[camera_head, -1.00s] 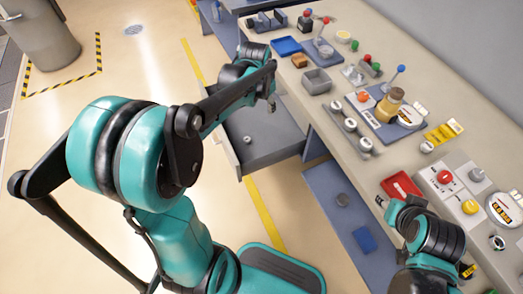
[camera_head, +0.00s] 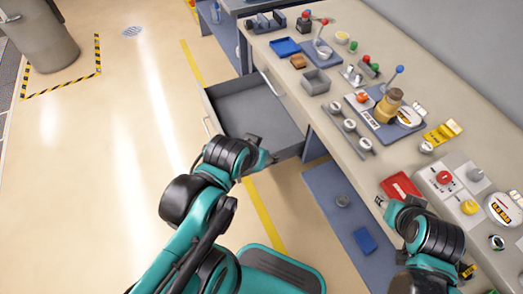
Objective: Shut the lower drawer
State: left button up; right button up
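A grey drawer (camera_head: 250,105) stands pulled out of the left part of the workbench, over the floor. Its front faces left and carries a pale bar handle (camera_head: 208,126). My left gripper (camera_head: 265,152) is over the near end of the drawer and hides its near corner. I cannot tell whether it touches the drawer, and its finger gap is unclear. My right gripper (camera_head: 381,203) is at the bench's front edge beside a red tray, far from the drawer. Its fingers are too small to read.
The workbench top (camera_head: 330,115) holds a blue tray (camera_head: 285,46), a grey bin (camera_head: 316,82), levers and knobs. A blue lower shelf (camera_head: 335,205) lies right of the drawer, with a dark blue block (camera_head: 364,240). The floor left of the drawer is clear.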

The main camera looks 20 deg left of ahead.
aim_at(234, 108)
jog(key=j+u, duration=0.1)
jog(key=u, duration=0.3)
jog(key=k+j+u, duration=0.15)
jog(key=u, duration=0.2)
jog(key=j+u, duration=0.15)
jog(key=u, duration=0.25)
jog(key=j+z, duration=0.3)
jog(key=i+j+z, duration=0.1)
jog(key=j+z, duration=0.25)
